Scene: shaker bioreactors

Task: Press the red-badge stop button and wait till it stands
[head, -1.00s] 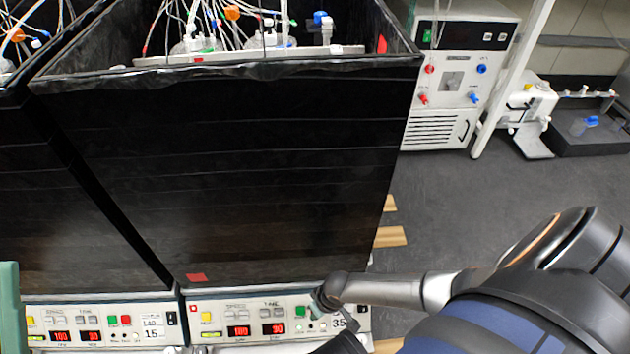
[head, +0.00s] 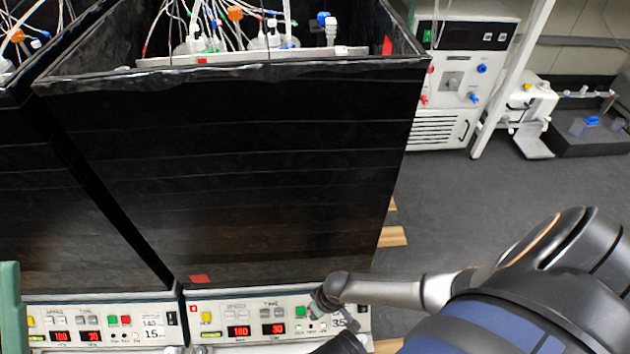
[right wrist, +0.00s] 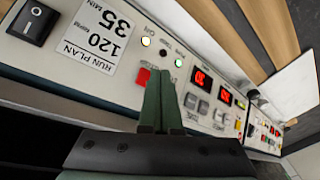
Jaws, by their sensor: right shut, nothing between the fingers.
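The red-badge shaker is the right one, with a black box (head: 230,170), a red tag (head: 200,279) low on its front and a small red badge (head: 194,309) on its pale panel (head: 220,318). My right gripper (head: 317,306) is shut and empty at this panel's right part, hiding its red button there. In the right wrist view the shut green fingers (right wrist: 160,78) end right beside the red stop button (right wrist: 142,77). Contact cannot be told. A green piece (head: 11,305) at the left edge is perhaps my left gripper; its jaws cannot be made out.
A second shaker panel (head: 95,325) stands close on the left, with its own green and red buttons. A rocker switch (right wrist: 34,22) and run-plan label (right wrist: 97,35) sit near my fingers. A white cabinet (head: 460,75) stands behind; the floor at right is open.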

